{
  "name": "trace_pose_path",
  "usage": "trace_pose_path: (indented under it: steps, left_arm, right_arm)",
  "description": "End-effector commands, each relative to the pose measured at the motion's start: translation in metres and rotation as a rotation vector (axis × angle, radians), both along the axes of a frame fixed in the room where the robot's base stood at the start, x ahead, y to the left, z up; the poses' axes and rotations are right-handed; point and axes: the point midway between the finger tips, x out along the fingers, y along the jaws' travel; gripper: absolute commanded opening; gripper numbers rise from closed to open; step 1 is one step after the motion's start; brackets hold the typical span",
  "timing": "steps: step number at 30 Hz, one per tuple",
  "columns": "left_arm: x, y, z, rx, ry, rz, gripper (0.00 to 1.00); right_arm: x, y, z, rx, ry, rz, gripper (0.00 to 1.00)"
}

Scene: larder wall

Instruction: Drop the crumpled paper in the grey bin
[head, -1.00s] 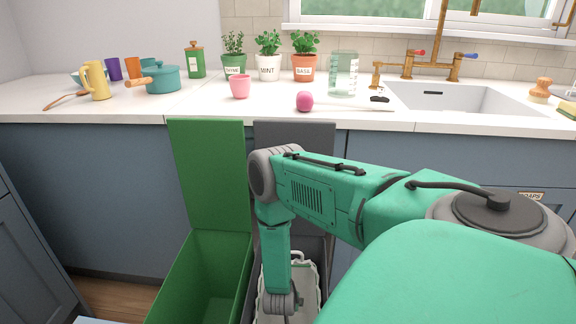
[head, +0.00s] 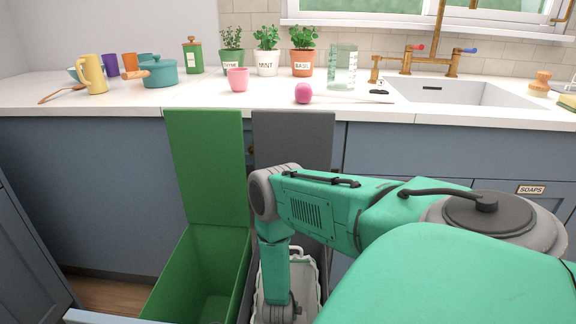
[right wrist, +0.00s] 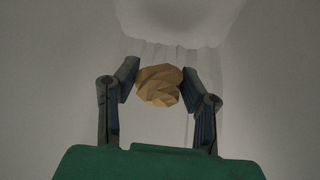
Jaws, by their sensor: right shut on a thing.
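The crumpled paper (right wrist: 159,85) is a tan, faceted ball in the right wrist view. My right gripper (right wrist: 160,84) is shut on it, one finger at each side. Pale liner walls surround them in that view. In the head view my right arm reaches down into the grey bin (head: 292,140), whose lid stands open against the cabinets. A white liner (head: 300,254) shows around the arm there. The paper and the right fingers are hidden in the head view. My left gripper is not in view.
A green bin (head: 208,262) with its lid up stands left of the grey bin. The white counter (head: 200,98) above holds a pink cup (head: 238,80), a pink ball-like item (head: 303,93), pots and a sink. Blue cabinets (head: 90,190) stand behind the bins.

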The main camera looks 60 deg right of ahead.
Motion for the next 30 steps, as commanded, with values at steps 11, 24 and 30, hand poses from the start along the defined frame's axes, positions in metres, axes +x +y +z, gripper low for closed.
trace_pose_path:
  steps: [11,24,30]
  left_arm:
    - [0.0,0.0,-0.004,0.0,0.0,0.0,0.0]
    - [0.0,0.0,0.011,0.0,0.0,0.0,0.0]
    - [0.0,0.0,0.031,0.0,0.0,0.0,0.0]
  right_arm:
    - [0.0,0.0,-0.005,0.0,0.0,0.0,0.57]
    - [0.0,0.0,0.011,0.0,-0.001,-0.001,0.57]
    - [-0.007,0.024,0.05,0.002,0.0,0.003,0.57]
